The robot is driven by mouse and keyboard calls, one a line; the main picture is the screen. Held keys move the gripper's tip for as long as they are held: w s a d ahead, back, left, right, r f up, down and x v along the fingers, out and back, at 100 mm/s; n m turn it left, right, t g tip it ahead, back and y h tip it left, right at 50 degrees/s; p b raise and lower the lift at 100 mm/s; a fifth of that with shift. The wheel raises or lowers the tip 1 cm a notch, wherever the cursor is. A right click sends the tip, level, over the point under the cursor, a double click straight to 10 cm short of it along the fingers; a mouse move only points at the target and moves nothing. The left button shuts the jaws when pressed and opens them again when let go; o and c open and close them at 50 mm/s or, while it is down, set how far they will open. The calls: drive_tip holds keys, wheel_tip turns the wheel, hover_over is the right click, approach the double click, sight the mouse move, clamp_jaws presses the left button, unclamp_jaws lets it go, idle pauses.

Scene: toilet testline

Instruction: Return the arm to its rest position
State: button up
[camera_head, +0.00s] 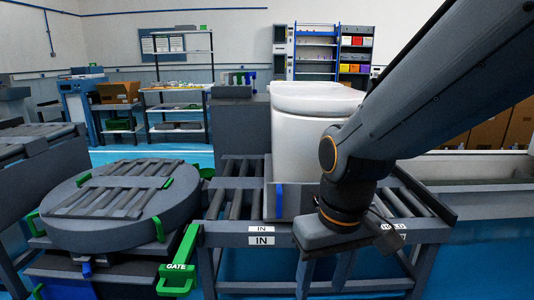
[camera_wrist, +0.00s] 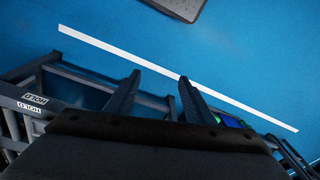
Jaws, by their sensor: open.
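My arm (camera_head: 430,90) comes in from the upper right of the head view and bends down at an elbow with an orange ring. My gripper (camera_head: 345,235) hangs low in front of the roller conveyor, to the front right of the white toilet (camera_head: 312,130).
The roller conveyor (camera_head: 232,190) carries the toilet and has an IN label on its front rail. A round turntable (camera_head: 120,205) with green handles stands at left, beside a green GATE handle (camera_head: 178,268). Shelves (camera_head: 180,85) stand at the back. A conveyor frame (camera_wrist: 25,110) borders the wrist view's left.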

drive_tip(key=s+d+r+m+p, duration=0.3)
drive_tip(key=d+r+p, duration=0.6)
drive_tip(key=p, duration=0.8)
drive_tip(key=shift+s+d+r+g+h+p, duration=0.2)
drive_tip(key=shift+d+r+g+h+p, duration=0.15)
drive_tip(key=shift+r, duration=0.45)
